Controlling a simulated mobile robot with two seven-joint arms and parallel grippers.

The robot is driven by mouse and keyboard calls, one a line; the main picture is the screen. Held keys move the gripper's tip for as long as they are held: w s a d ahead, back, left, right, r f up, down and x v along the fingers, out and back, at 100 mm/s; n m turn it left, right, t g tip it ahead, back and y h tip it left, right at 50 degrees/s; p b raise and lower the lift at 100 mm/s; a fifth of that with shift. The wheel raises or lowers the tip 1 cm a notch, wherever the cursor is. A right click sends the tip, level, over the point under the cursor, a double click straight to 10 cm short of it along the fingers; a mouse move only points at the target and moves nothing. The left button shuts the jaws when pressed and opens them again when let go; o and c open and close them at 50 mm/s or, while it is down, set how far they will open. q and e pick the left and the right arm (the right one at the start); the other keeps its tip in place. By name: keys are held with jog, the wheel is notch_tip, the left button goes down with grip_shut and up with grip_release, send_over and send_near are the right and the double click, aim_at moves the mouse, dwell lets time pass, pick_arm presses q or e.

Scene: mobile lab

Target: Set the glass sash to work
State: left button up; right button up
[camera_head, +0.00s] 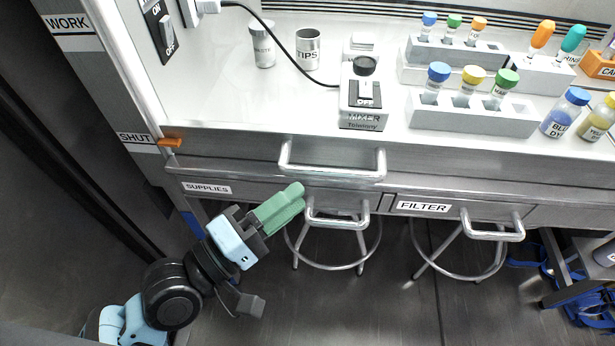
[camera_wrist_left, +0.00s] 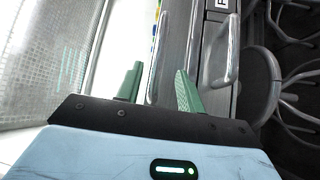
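The glass sash is clear, and its grey bottom rail (camera_head: 230,145) with a bar handle (camera_head: 333,172) runs along the front of the bench. The orange pointer (camera_head: 171,142) at its left end is level with the SHUT label (camera_head: 138,138); the WORK label (camera_head: 69,22) is higher up the frame. My left gripper (camera_head: 296,194), with green fingers, is just below and left of the sash handle, apart from it. In the left wrist view the fingers (camera_wrist_left: 160,82) are spread and empty, with a slim bar showing beyond and between them. My right gripper is out of view.
Below the sash are the SUPPLIES drawer (camera_head: 250,191) and FILTER drawer (camera_head: 450,209), each with a protruding handle. Behind the glass stand a mixer (camera_head: 363,95), a tips cup (camera_head: 308,50) and racks of vials (camera_head: 470,115). Stools (camera_head: 335,262) stand under the bench.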

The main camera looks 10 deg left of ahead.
aim_at(328, 170)
pick_arm(q)
jog(key=x, duration=0.8)
jog(key=shift+r+p, duration=0.1)
jog(key=shift+p, duration=0.2)
jog(key=shift+a, duration=0.1)
grip_shut()
